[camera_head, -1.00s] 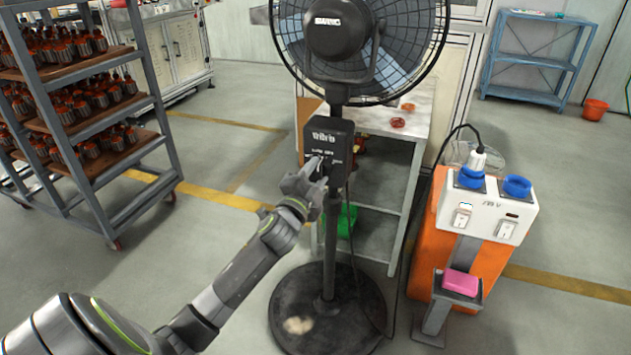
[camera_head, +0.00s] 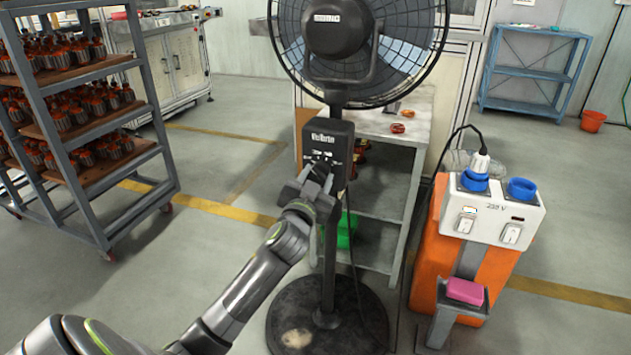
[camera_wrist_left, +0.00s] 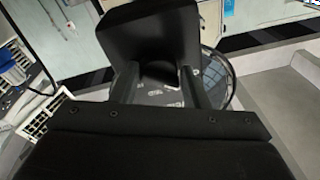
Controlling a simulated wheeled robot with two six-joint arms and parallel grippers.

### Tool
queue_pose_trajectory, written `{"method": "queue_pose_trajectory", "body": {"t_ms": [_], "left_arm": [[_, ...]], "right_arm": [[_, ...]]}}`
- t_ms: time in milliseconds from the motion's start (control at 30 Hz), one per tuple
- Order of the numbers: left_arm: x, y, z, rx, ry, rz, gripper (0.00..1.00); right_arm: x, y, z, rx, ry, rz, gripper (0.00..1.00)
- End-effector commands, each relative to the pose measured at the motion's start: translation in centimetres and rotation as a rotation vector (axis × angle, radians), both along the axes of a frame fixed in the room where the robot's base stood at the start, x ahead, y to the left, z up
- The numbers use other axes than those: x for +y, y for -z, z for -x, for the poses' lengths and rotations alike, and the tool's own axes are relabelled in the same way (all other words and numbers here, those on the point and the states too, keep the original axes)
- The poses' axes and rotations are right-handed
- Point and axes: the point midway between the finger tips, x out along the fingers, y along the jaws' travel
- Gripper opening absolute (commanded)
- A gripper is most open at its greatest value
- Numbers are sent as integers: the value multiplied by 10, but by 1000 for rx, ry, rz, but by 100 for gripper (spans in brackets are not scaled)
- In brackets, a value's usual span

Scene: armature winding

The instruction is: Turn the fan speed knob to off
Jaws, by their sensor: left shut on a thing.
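The black pedestal fan (camera_head: 340,25) stands in the middle of the head view, its control box (camera_head: 338,137) on the pole. The box's front carries white lettering and small markings. My left gripper (camera_head: 322,172) reaches the lower front of this box and is shut on the fan speed knob, which the fingers hide in the head view. In the left wrist view my two dark fingers (camera_wrist_left: 160,85) point at a dark block, with small light markings between them. The knob's setting cannot be read. My right gripper is not in view.
An orange stand with a white socket box (camera_head: 490,208) and a pink block (camera_head: 465,291) is at right. A shelf rack (camera_head: 88,120) of orange-topped parts stands left. A grey shelf table (camera_head: 385,215) is behind the fan. The round fan base (camera_head: 328,315) is on the floor.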

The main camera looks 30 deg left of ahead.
Motion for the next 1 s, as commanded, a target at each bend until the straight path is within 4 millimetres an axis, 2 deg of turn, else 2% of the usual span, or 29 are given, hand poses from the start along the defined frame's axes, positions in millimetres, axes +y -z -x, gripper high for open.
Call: {"method": "queue_pose_trajectory", "body": {"t_ms": [33, 300, 833, 867, 1000], "left_arm": [[0, 7, 0, 5, -1, 34, 18], [-1, 6, 0, -18, 0, 126, 18], [-1, 4, 0, -27, 1, 150, 18], [-1, 4, 0, -27, 1, 150, 42], [-1, 3, 0, -29, 1, 146, 60]], "right_arm": [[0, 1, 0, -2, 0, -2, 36], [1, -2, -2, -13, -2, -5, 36], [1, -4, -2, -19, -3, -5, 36], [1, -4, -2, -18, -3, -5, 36], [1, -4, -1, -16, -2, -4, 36]]}}
